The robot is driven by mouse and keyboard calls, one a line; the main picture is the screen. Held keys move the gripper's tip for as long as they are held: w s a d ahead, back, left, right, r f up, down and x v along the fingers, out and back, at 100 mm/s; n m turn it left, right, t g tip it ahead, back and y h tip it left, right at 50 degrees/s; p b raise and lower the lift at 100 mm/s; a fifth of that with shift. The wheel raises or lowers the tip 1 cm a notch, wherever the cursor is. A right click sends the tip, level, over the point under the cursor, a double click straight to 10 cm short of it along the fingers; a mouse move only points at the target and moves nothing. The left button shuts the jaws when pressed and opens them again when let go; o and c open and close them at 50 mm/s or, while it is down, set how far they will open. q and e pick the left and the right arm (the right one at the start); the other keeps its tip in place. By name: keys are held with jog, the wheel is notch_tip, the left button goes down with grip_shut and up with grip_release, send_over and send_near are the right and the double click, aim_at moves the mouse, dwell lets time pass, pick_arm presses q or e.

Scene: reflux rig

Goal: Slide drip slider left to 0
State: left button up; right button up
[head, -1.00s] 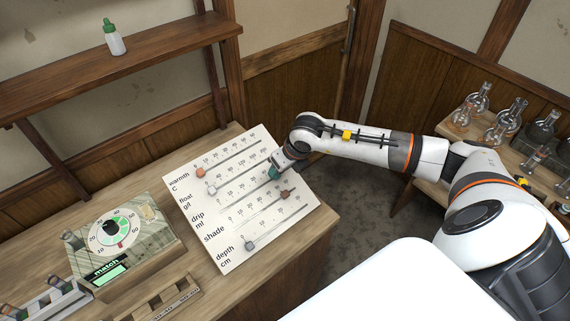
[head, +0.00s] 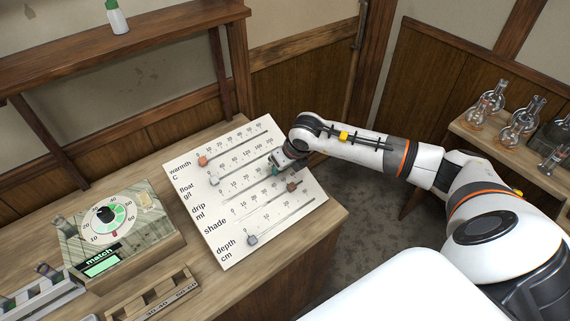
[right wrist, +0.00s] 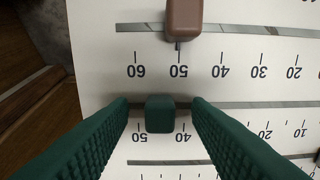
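The slider board (head: 245,262) is a white tilted panel on the bench, with slots labelled warmth, float, drip, shade and depth. The drip slider's green knob (right wrist: 160,114) sits between 40 and 50 on its scale in the right wrist view. My right gripper (right wrist: 160,102) is open, with one green finger on each side of this knob and a small gap on both sides. In the head view the right gripper (head: 276,168) comes in from the right and largely hides the drip knob. My left gripper is not in view.
The brown shade knob (right wrist: 184,18) stands at about 50, close beside the drip slot. The orange warmth knob (head: 202,161), pale float knob (head: 213,180) and grey depth knob (head: 252,239) are at the left ends. A match dial box (head: 120,235) stands left of the board.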

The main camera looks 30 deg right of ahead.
aim_at(227, 201)
grip_shut()
jog(key=shift+s+a+b, duration=0.2)
jog(key=shift+a, duration=2)
jog(key=shift+s+a+b, duration=0.15)
jog(key=shift+s+a, duration=0.05)
jog(key=shift+a, duration=1.95)
jog(key=shift+s+a+b, duration=0.2)
jog(key=shift+a+b, duration=0.15)
jog(key=shift+a, duration=2)
jog(key=shift+s+a+b, duration=0.15)
jog(key=shift+a+b, duration=0.2)
jog(key=shift+a, duration=1.95)
jog(key=o, duration=0.5)
grip_release()
jog(key=shift+o, duration=0.2)
